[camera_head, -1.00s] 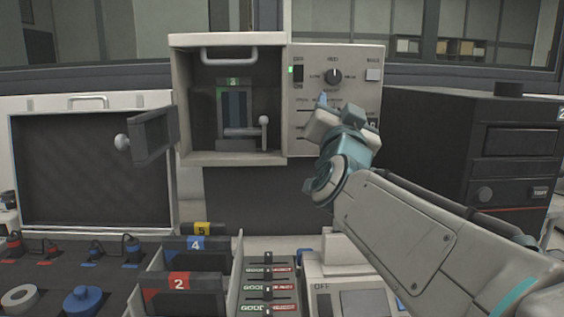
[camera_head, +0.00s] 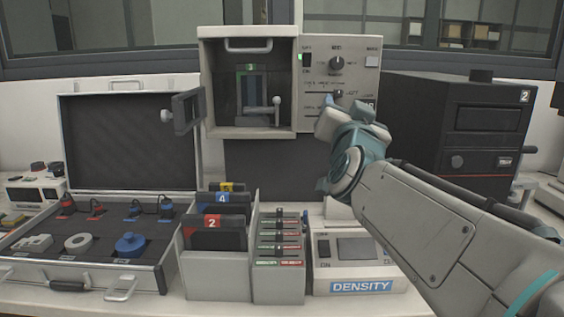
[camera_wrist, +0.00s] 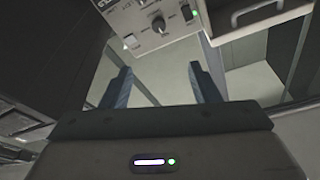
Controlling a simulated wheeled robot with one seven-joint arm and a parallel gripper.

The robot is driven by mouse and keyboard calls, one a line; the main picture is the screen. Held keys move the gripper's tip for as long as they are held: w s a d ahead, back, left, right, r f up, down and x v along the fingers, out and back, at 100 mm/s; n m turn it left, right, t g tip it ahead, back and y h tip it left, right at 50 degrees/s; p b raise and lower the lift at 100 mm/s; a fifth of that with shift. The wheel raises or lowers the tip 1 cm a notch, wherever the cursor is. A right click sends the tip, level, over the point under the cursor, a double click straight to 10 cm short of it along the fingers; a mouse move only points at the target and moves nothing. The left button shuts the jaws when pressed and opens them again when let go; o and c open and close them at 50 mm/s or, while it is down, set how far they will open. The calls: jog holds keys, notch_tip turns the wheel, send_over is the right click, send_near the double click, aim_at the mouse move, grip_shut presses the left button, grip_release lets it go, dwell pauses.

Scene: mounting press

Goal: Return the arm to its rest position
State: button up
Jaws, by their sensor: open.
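My gripper (camera_wrist: 158,90) shows in the wrist view with its two blue fingers spread apart and nothing between them. In the head view my gripper (camera_head: 331,104) is raised in front of the press's control panel, and my wrist hides the panel's lower part. The mounting press (camera_head: 250,130) has an open chamber with a slide marked 3 and a small lever inside. Its small dark door (camera_head: 187,110) stands swung open at the left. In the wrist view the control panel (camera_wrist: 150,22) and its knob appear beyond the fingers, upside down.
A black unit marked 2 (camera_head: 452,125) stands right of my arm. Below are a rack of numbered cartridges (camera_head: 217,278), a sorter with green and red labels (camera_head: 279,285) and a density meter (camera_head: 360,287). An open case (camera_head: 170,260) with plugs and rings lies at left.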

jog(key=s+d+f+n+g+y+p, duration=0.1)
jog(key=s+d+f+n+g+p, duration=0.2)
jog(key=s+f+g+p, duration=1.3)
jog(key=s+f+n+g, duration=0.1)
jog(key=s+f+n, duration=0.1)
jog(key=s+f, duration=0.2)
jog(key=shift+s+d+f+g+y, duration=0.2)
jog(key=shift+s+g+y, duration=0.2)
jog(key=shift+s, duration=0.8)
jog(key=shift+w+r, duration=0.1)
